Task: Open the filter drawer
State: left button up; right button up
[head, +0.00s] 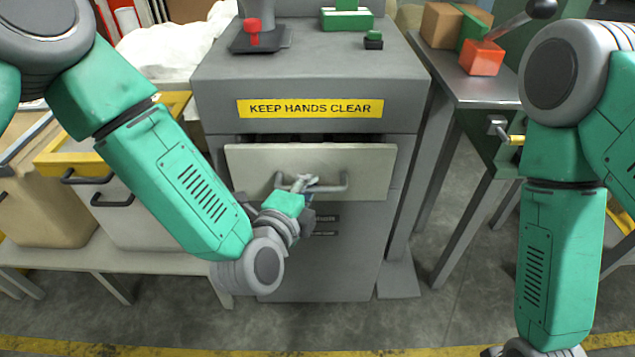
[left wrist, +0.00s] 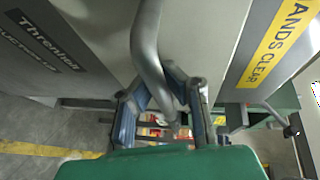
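The filter drawer (head: 355,170) is a pale grey front with a grey bar handle (head: 335,185), in the grey machine below the yellow "KEEP HANDS CLEAR" label (head: 310,108). Its front stands a little proud of the machine, with a dark gap along its top edge, so it is partly open. My left gripper (head: 300,185) is at the left part of the handle. In the left wrist view the fingers (left wrist: 157,78) close in from both sides on the handle bar (left wrist: 147,45), which runs between them. My right arm hangs at the right; its gripper is out of frame.
A red knob (head: 252,30) and a green button (head: 373,38) are on the machine top. A metal side table (head: 460,85) with a red block (head: 482,57) stands right. Bins with dark handles (head: 110,198) stand left. The floor in front is clear.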

pick_arm(q)
jog(key=o, duration=0.4)
jog(key=shift+d+r, duration=0.15)
jog(key=shift+d, duration=0.2)
jog(key=shift+w+f, duration=0.15)
jog(key=shift+f, duration=0.05)
jog(key=shift+s+a+r, duration=0.25)
jog(key=shift+s+a, duration=0.35)
jog(key=shift+a, duration=0.1)
jog(key=shift+s+a+r+p, duration=0.1)
jog(key=shift+s+r+p, duration=0.05)
jog(key=shift+s+p, duration=0.4)
jog(key=shift+s+a+r+p, duration=0.1)
jog(key=shift+s+p, duration=0.25)
jog(key=shift+s, duration=0.4)
jog(key=p, duration=0.3)
send_near(307, 191)
jog(key=shift+v, duration=2)
